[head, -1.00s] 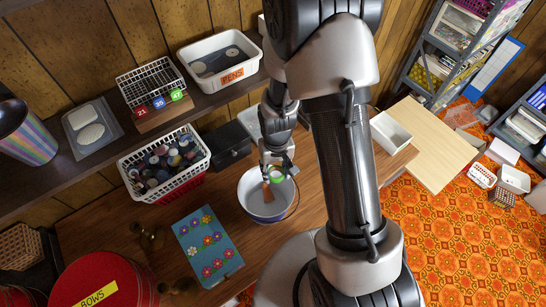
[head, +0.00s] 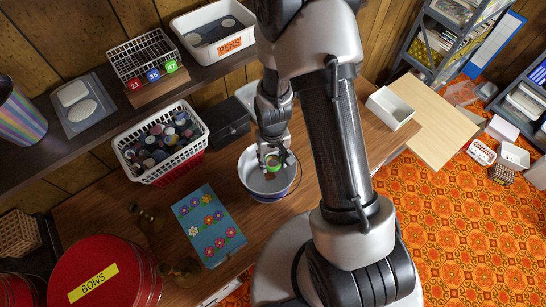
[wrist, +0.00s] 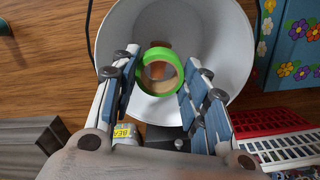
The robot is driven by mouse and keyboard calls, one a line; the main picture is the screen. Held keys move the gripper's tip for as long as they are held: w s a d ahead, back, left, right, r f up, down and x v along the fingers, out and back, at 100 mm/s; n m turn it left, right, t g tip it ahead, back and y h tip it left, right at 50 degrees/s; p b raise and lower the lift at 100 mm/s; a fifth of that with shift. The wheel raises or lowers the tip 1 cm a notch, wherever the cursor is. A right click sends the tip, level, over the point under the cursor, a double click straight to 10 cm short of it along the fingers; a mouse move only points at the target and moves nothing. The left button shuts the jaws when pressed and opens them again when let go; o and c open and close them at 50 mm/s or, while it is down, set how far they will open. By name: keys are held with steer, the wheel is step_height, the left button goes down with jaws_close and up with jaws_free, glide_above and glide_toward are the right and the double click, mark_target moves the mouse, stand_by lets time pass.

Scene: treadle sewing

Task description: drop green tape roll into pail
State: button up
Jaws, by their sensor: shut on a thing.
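The green tape roll (wrist: 140,84) is between the fingers of my gripper (wrist: 158,78) in the wrist view, and my gripper is shut on it. The roll also shows in the head view (head: 273,162). The white pail (head: 246,166) stands on the wooden table below my gripper. In the wrist view the pail (wrist: 225,38) opens behind the roll, which overlaps its mouth. I cannot tell whether the roll is below the rim. A small brown thing (head: 270,176) shows inside the pail, partly hidden by the roll.
A blue flowered box (head: 208,228) lies left of the pail. A white basket of spools (head: 126,160) and a dark box (head: 227,122) stand behind. A round red BOWS tin (head: 105,270) is front left. A white tray (head: 392,106) is at the right.

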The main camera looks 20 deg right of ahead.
steer(key=o, duration=0.9)
steer(key=shift+c, duration=0.2)
steer(key=shift+r, duration=0.15)
step_height(320, 180, up, 12)
stand_by(0.3)
step_height(320, 180, up, 10)
steer(key=r+t+b, duration=0.1)
steer(key=t+b, duration=0.1)
steer(key=b, duration=0.1)
glide_above(273, 162)
steer(key=s, duration=0.5)
steer(key=s+r+t+b, duration=0.2)
steer(key=s+r+b, duration=0.1)
steer(key=s, duration=0.7)
steer(key=shift+r+t, duration=0.3)
steer(key=shift+r, duration=0.55)
